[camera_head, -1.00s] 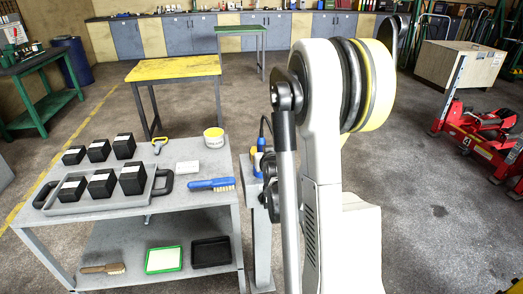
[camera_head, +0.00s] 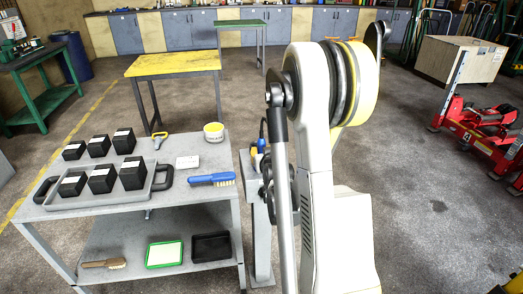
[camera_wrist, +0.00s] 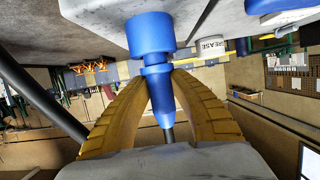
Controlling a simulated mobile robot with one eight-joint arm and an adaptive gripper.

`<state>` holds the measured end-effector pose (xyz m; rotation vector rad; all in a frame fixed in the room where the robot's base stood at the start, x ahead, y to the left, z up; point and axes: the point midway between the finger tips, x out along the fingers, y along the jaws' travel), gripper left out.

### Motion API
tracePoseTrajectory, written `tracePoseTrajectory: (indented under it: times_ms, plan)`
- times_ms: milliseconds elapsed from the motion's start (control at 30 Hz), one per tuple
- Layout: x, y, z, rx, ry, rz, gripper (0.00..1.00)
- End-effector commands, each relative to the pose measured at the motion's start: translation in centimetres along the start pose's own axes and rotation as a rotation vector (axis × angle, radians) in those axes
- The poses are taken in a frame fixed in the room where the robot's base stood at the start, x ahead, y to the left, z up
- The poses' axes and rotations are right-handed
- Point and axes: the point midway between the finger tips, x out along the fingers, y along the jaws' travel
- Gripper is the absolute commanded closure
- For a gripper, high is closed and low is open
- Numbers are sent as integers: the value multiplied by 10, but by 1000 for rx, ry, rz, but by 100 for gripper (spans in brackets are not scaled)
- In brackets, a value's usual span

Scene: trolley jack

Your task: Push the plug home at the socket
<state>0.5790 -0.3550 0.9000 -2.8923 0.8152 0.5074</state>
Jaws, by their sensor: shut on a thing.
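In the wrist view, my gripper (camera_wrist: 160,82) has its two yellow fingers closed from both sides on a blue plug (camera_wrist: 158,95). A dark cable runs from the plug's tapered lower end. The plug's upper end meets a wider blue socket (camera_wrist: 151,36), which is set against a grey surface. The two look lined up; I cannot tell how deep the plug sits. Only a small blue and yellow part (camera_head: 258,160) shows beside the arm at the grey stand.
A grey workbench (camera_head: 195,205) stands left of my arm. It bears a tray of black boxes (camera_head: 103,178), a blue-handled brush (camera_head: 212,179) and a white tub (camera_head: 214,132). A yellow-topped table (camera_head: 172,64) is behind. Red jacks (camera_head: 480,130) stand at right. The floor between is clear.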

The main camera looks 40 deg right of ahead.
Motion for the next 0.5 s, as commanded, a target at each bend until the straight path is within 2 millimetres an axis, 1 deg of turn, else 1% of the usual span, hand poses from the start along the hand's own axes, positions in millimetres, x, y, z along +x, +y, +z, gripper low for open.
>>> tracePoseTrajectory:
  times_ms: [500]
  plan:
    - [4, 0, 12, 0, 0, 0, 100]
